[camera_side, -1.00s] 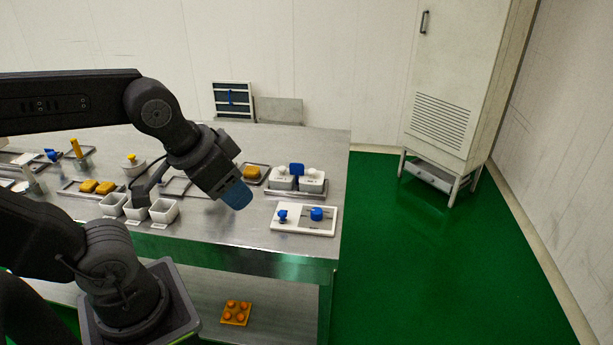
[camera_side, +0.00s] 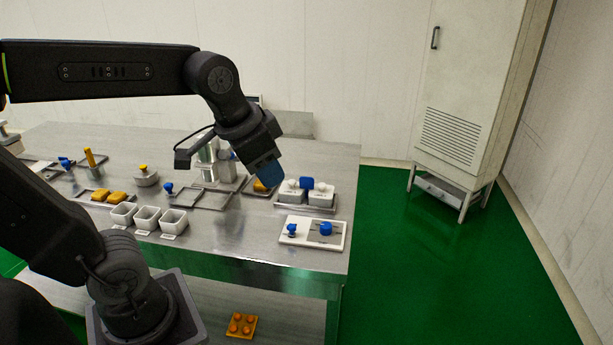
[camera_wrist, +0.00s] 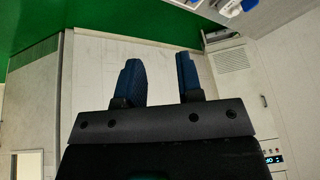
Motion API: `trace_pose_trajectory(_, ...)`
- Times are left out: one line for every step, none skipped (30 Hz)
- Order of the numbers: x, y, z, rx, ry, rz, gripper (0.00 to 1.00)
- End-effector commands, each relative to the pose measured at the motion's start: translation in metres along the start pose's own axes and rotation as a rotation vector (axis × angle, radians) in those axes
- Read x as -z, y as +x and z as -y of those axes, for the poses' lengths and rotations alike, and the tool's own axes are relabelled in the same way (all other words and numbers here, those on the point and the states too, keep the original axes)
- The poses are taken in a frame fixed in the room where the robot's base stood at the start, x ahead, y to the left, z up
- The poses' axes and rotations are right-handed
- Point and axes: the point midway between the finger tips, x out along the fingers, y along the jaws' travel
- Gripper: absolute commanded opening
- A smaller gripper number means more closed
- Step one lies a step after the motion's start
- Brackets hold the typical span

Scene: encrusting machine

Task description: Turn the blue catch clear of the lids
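The blue catch (camera_side: 306,182) stands between two white-knobbed lids on a pair of pale tubs (camera_side: 291,194) at the right of the table. The lid knobs (camera_side: 320,187) show on either side of it. My gripper (camera_side: 270,178) is in the air to the left of the catch, its blue fingers pointing down and right, apart from it. In the wrist view my gripper (camera_wrist: 161,75) has its two blue fingers well apart with nothing between them, so it is open. The catch cannot be made out for certain in the wrist view.
A white panel with blue knobs (camera_side: 325,229) lies in front of the tubs. Empty white cups (camera_side: 147,219), trays (camera_side: 212,201) and a yellow-topped pot (camera_side: 146,176) stand to the left. A tall cabinet (camera_side: 462,120) stands beyond the green floor.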

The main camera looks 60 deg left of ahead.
Motion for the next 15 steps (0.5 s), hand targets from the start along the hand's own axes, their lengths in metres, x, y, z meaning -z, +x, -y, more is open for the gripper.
trace_pose_trajectory(0.020, 0.004, 0.013, 0.004, 0.032, 0.033, 0.34)
trace_pose_trajectory(0.031, 0.005, 0.020, 0.005, 0.058, 0.049, 0.34)
trace_pose_trajectory(0.045, 0.009, 0.030, 0.005, 0.090, 0.071, 0.34)
trace_pose_trajectory(0.056, 0.011, 0.038, 0.004, 0.115, 0.086, 0.34)
trace_pose_trajectory(0.065, 0.015, 0.046, 0.002, 0.140, 0.104, 0.34)
trace_pose_trajectory(0.078, 0.021, 0.057, -0.001, 0.173, 0.124, 0.34)
trace_pose_trajectory(0.087, 0.025, 0.066, -0.005, 0.197, 0.140, 0.34)
trace_pose_trajectory(0.096, 0.031, 0.075, -0.010, 0.222, 0.155, 0.34)
trace_pose_trajectory(0.107, 0.038, 0.088, -0.017, 0.253, 0.175, 0.34)
trace_pose_trajectory(0.114, 0.045, 0.098, -0.023, 0.278, 0.190, 0.34)
trace_pose_trajectory(0.121, 0.052, 0.108, -0.031, 0.301, 0.205, 0.34)
trace_pose_trajectory(0.130, 0.061, 0.121, -0.041, 0.333, 0.223, 0.34)
trace_pose_trajectory(0.136, 0.069, 0.132, -0.050, 0.356, 0.237, 0.34)
trace_pose_trajectory(0.141, 0.077, 0.142, -0.060, 0.379, 0.250, 0.34)
trace_pose_trajectory(0.147, 0.089, 0.157, -0.074, 0.411, 0.268, 0.34)
